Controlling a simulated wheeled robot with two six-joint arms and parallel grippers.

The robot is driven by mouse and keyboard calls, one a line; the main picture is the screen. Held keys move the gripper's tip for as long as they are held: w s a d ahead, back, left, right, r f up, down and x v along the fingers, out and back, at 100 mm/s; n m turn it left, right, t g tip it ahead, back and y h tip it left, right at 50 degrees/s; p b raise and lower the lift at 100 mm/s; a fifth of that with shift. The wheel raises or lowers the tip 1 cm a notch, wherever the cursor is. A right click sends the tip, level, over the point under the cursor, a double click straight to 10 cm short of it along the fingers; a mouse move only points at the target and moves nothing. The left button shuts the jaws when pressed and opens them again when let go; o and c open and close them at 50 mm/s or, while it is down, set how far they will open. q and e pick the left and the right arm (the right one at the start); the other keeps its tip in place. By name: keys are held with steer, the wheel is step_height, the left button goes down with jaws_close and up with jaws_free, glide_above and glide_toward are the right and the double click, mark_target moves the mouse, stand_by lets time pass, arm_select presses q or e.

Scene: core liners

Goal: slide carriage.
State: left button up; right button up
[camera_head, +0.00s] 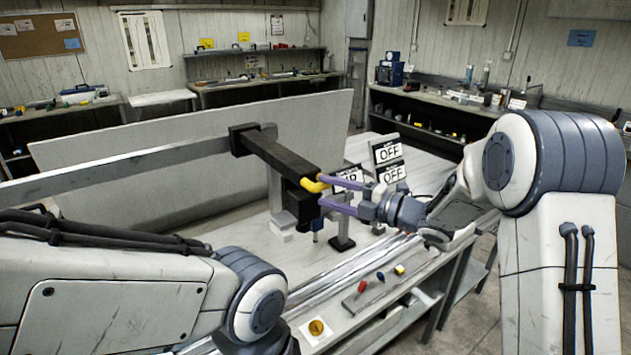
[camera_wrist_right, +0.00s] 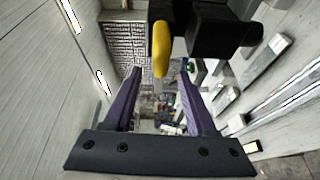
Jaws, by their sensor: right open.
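The carriage (camera_head: 275,160) is a black block with an arm, mounted on a long grey horizontal rail (camera_head: 120,171). A yellow handle (camera_head: 315,185) sticks out at its near right end. My right gripper (camera_head: 328,191) has its two purple fingers apart beside the yellow handle, pointing left at the carriage. In the right wrist view, the yellow handle (camera_wrist_right: 160,48) stands at the top between the open fingers (camera_wrist_right: 160,75), with the black carriage (camera_wrist_right: 215,25) behind it. I cannot tell whether a finger touches the handle. My left gripper is not in view; only the left arm shows.
A white bench (camera_head: 265,250) lies under the rail, with a pale panel (camera_head: 200,150) behind it. Signs reading OFF (camera_head: 388,150) stand right of the carriage. A black-based stand (camera_head: 342,243) is below the gripper.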

mark_target(320, 190)
steer(key=shift+p+x, duration=0.6)
steer(key=shift+x, duration=1.45)
jaws_close()
steer(key=shift+f, duration=0.1)
